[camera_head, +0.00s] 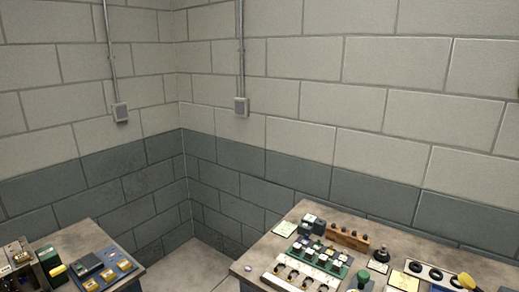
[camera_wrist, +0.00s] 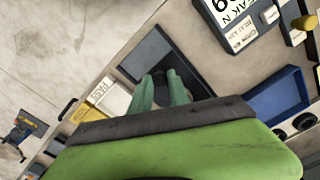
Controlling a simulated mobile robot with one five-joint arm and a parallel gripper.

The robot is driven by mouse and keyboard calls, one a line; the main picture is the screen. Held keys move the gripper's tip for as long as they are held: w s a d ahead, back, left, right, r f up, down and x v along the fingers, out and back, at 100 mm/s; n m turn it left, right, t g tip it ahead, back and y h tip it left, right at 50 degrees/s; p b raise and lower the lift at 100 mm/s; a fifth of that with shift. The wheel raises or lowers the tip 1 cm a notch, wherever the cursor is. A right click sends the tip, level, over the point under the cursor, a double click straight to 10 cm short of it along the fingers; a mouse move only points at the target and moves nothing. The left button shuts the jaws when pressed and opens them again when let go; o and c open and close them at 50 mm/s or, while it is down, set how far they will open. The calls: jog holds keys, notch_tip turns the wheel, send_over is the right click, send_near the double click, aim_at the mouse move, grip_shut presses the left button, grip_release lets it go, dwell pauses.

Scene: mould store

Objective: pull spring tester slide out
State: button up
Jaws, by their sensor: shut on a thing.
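My gripper (camera_wrist: 163,88) shows in the wrist view as two green fingers beyond a wide green and dark grey body. The fingers are shut on a small dark part (camera_wrist: 160,84), mostly hidden between them. I cannot tell for certain which piece is the slide. A dark unit with a white panel (camera_wrist: 232,14) stands at the top right; its lettering ends in "AK N", with a large digit. My gripper does not show in the head view.
In the wrist view, a blue tray (camera_wrist: 277,98) is at the right and a yellow and white "PASS" block (camera_wrist: 108,98) at the left. The head view shows a left bench (camera_head: 85,238) and a right bench (camera_head: 262,250) with many small items, and block walls behind.

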grip_shut()
jog(key=shift+s, duration=0.15)
jog(key=shift+s+a, duration=0.55)
jog(key=shift+s, duration=0.25)
jog(key=shift+s+a, duration=0.55)
jog(key=shift+s, duration=0.2)
jog(key=o, duration=1.4)
grip_release()
jog(key=shift+r, duration=0.15)
notch_tip(320, 180, up, 7)
jog(key=p, duration=0.7)
